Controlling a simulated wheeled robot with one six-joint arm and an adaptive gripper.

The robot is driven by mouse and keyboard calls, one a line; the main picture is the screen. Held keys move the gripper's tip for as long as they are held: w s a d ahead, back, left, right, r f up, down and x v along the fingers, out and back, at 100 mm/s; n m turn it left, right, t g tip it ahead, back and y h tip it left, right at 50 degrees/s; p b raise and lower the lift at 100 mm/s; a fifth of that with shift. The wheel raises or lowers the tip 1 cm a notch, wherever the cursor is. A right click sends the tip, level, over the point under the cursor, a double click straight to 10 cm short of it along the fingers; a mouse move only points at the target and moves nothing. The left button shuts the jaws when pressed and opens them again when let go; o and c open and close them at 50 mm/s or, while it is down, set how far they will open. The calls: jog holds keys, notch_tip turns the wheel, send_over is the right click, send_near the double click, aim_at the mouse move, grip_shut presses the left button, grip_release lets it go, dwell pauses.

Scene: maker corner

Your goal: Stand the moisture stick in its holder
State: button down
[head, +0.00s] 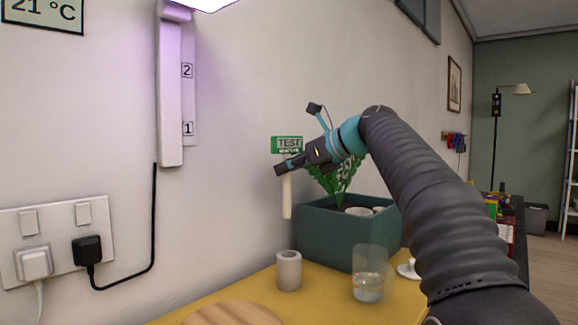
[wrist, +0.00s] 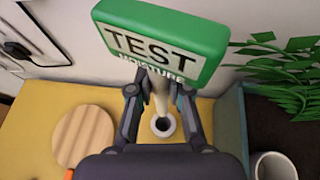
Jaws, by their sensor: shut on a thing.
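The moisture stick (head: 287,197) has a green head labelled TEST (head: 287,144) and a pale shaft hanging down, nearly upright with a slight tilt. My gripper (head: 281,168) is shut on it just below the head. In the wrist view the green head (wrist: 160,40) is close to the camera, and the shaft runs down between the fingers (wrist: 160,105). The holder, a small grey cup (head: 289,270) with a round opening, stands on the yellow table. The stick's lower end is above the holder, apart from it. In the wrist view the holder (wrist: 163,126) shows beyond the shaft.
A teal planter box (head: 335,238) with a green plant stands right of the holder. A glass of water (head: 367,287) and a white saucer (head: 409,270) are nearby. A round wooden board (head: 233,314) lies at the front left of the yellow table (head: 325,307). The wall is close behind.

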aim_at(290, 199)
jog(key=shift+d+f, duration=0.15)
jog(key=shift+f, duration=0.9)
jog(key=shift+s+f+b, duration=0.1)
jog(key=shift+f+b, duration=0.85)
jog(key=shift+f, duration=0.3)
jog(key=shift+f+b, duration=1.05)
jog(key=shift+b, duration=0.25)
jog(key=shift+f, duration=0.35)
jog(key=shift+p, duration=0.45)
notch_tip(290, 199, down, 6)
jog(key=b, duration=0.3)
dwell(1.6)
jog(key=shift+f, duration=0.1)
